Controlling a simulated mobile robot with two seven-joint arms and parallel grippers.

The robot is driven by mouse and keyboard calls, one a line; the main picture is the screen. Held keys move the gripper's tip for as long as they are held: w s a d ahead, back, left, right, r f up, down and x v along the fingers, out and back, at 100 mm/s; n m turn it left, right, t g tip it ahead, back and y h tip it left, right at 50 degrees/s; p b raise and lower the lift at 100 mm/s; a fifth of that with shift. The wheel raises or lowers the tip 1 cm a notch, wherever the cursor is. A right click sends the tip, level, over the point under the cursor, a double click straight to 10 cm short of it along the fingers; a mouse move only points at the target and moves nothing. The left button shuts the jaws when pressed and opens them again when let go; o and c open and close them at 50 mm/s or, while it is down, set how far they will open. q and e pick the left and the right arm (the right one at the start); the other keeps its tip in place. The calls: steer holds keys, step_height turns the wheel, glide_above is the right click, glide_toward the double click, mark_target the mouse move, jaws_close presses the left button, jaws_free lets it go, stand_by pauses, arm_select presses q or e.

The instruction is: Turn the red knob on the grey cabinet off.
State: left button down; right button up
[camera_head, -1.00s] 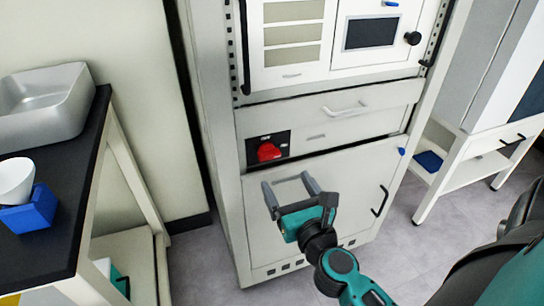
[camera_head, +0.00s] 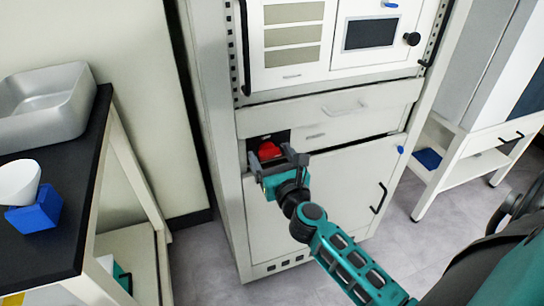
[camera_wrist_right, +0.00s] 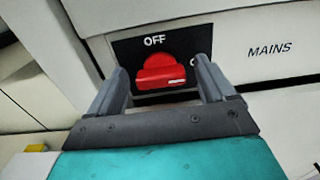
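The red knob (camera_head: 268,150) sits on a black panel (camera_head: 254,146) at the left of the grey cabinet (camera_head: 222,120). In the right wrist view the red knob (camera_wrist_right: 160,72) has "OFF" printed above it and a partly hidden label to its right. A white mark shows at its right side. My right gripper (camera_head: 274,156) is in front of the knob with its fingers apart. In the wrist view the fingers of my right gripper (camera_wrist_right: 164,82) stand left and right of the knob; I cannot tell whether they touch it. My left gripper is not in view.
A drawer (camera_head: 330,112) with a handle is above the knob's level, and a lower door (camera_head: 340,195) is below. A white stand (camera_head: 465,160) is at the right.

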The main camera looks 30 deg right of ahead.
steer(key=c, duration=1)
